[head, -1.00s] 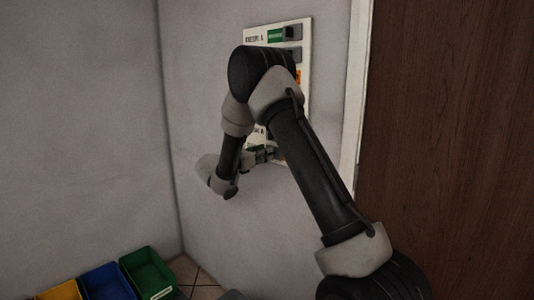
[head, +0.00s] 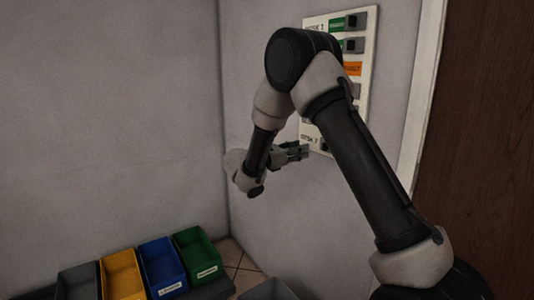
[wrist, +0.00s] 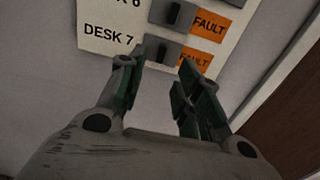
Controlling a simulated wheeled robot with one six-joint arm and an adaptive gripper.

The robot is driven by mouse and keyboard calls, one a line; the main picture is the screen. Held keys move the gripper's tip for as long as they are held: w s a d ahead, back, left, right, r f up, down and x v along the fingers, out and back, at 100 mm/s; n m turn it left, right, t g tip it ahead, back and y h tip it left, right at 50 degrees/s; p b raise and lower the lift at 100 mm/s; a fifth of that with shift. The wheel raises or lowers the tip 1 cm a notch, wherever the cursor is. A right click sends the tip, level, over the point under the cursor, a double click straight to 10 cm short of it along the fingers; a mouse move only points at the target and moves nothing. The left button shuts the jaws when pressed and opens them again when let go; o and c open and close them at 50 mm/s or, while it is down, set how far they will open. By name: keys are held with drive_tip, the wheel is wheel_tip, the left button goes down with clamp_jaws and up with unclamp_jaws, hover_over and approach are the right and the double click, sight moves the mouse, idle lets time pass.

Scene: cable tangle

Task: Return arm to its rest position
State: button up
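My gripper (head: 292,152) is at the end of my bent arm, beside the lower left edge of a white wall panel (head: 364,88). In the wrist view, the fingers of my gripper (wrist: 162,62) are spread apart with nothing between them. Beyond the fingertips that view shows the panel's lower rows, labelled "DESK 6" and "DESK 7", with dark switches and orange "FAULT" tags. My upper arm and elbow hide part of the panel in the head view.
A row of open bins stands at the lower left: grey (head: 78,281), yellow (head: 122,275), blue (head: 162,268) and green (head: 195,255). A grey container edge (head: 268,290) shows at the bottom. A brown door (head: 490,130) is at the right. The left wall is bare.

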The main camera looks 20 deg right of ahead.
drive_tip(key=s+d+f+m+g+y, duration=0.3)
drive_tip(key=s+m+g, duration=0.15)
drive_tip(key=s, duration=0.35)
drive_tip(key=s+d+f+m+g+y, duration=0.25)
drive_tip(key=s+f+m, duration=0.2)
drive_tip(key=s, duration=0.35)
drive_tip(key=s+a+r+m+t+y, duration=0.1)
drive_tip(key=s+r+m+y, duration=0.2)
drive_tip(key=s, duration=0.5)
drive_tip(key=s+a+r+m+t+y, duration=0.1)
drive_tip(key=s+r+m+y, duration=0.3)
drive_tip(key=s, duration=0.4)
drive_tip(key=s+a+r+m+t+y, duration=0.1)
drive_tip(key=s+r+m+t+y, duration=0.2)
drive_tip(key=s, duration=0.5)
drive_tip(key=r+m+y, duration=0.1)
drive_tip(key=r+m, duration=0.1)
drive_tip(key=m, duration=0.1)
drive_tip(key=shift+s, duration=0.2)
drive_tip(key=shift+a+y, duration=0.1)
drive_tip(key=shift+y, duration=0.15)
